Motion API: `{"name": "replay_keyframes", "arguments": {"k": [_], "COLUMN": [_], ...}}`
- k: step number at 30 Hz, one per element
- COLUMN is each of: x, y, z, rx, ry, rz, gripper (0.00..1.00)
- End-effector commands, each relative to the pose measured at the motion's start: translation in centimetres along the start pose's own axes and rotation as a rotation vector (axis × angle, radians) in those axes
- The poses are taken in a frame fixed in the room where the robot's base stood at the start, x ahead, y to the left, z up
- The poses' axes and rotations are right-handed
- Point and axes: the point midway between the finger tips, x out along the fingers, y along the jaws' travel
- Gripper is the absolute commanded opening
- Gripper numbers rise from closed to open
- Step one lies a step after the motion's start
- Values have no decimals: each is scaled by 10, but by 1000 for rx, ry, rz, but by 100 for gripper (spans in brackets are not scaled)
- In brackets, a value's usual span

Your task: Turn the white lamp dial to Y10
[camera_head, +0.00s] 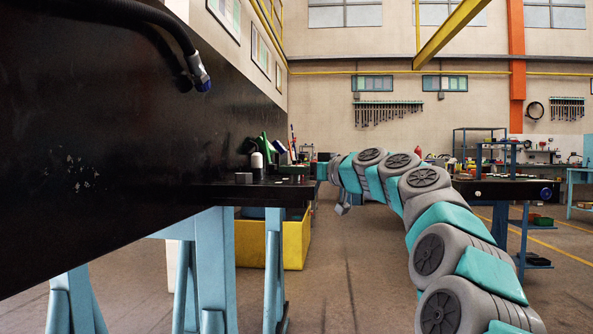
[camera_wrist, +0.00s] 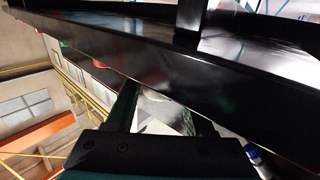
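I cannot make out the white lamp dial or its markings for certain in either view. A small dark object with a white rounded top (camera_head: 257,160) stands on the far end of the black bench in the head view; I cannot tell whether it is the lamp. My gripper shows in the wrist view (camera_wrist: 163,112) as two dark fingers standing apart. Between them is a pale grey-white patch, too unclear to name. My gripper is close beside a long black edge (camera_wrist: 150,62). In the head view my arm reaches away toward the bench's far end, and its tip is hard to make out.
A large black panel (camera_head: 90,130) fills the left, with a black hose and metal fitting (camera_head: 200,75) hanging before it. Light blue trestles (camera_head: 215,265) and a yellow bin (camera_head: 295,243) stand below. Another dark bench (camera_head: 500,190) is at right. Floor between is open.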

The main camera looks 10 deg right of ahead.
Motion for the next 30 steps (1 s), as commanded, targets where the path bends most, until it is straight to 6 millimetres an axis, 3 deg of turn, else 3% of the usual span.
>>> {"name": "replay_keyframes", "arguments": {"k": [1,14,30], "x": [0,0,0], "y": [0,0,-1], "z": [0,0,2], "rx": [0,0,0], "ry": [0,0,-2], "rz": [0,0,130], "gripper": [47,0,0]}}
